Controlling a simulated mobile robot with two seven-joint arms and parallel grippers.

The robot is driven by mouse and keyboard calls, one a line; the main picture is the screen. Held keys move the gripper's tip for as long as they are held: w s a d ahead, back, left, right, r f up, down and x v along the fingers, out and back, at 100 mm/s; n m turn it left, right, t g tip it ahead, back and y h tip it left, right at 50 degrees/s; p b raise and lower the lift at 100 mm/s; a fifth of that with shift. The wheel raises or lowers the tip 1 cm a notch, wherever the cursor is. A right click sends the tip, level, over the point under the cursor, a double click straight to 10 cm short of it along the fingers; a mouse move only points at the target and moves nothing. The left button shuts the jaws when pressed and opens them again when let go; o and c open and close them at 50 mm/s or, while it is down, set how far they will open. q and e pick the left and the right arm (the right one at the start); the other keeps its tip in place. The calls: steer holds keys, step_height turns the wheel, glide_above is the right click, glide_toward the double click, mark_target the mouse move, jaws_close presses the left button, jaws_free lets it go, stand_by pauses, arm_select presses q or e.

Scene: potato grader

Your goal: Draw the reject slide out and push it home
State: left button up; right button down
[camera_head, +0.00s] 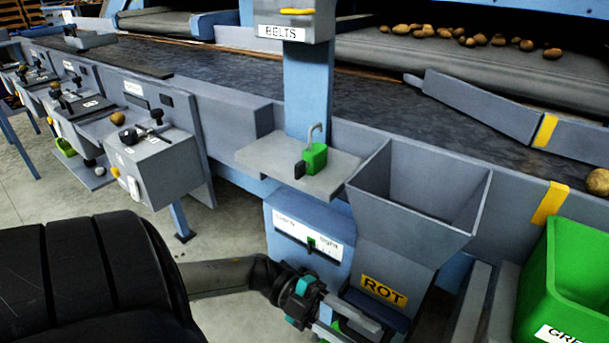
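The grey hopper (420,192) with a yellow ROT label (384,290) on its lower front stands right of centre. A dark blue bar (376,308) sits just below the label; I cannot tell whether it is the reject slide's handle. My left gripper (358,328) is low in the picture, just left of and in front of this bar. Its two grey fingers are apart, with a small green patch between them at the bottom edge. I see no clear contact with the bar. The lower ends are partly cut off. My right gripper is out of view.
A blue box with a light-to-heavy scale (308,238) and green pointer is beside the hopper. A green padlock (315,157) sits on the grey shelf (270,160) under the BELTS box (296,25). A green crate (565,275) stands at right. Grey control boxes (165,165) line the left.

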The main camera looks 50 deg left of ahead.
arm_select(q)
steer(key=v, duration=1.1)
steer(key=shift+p, duration=0.3)
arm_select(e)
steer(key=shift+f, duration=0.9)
arm_select(q)
steer(key=shift+a, duration=0.1)
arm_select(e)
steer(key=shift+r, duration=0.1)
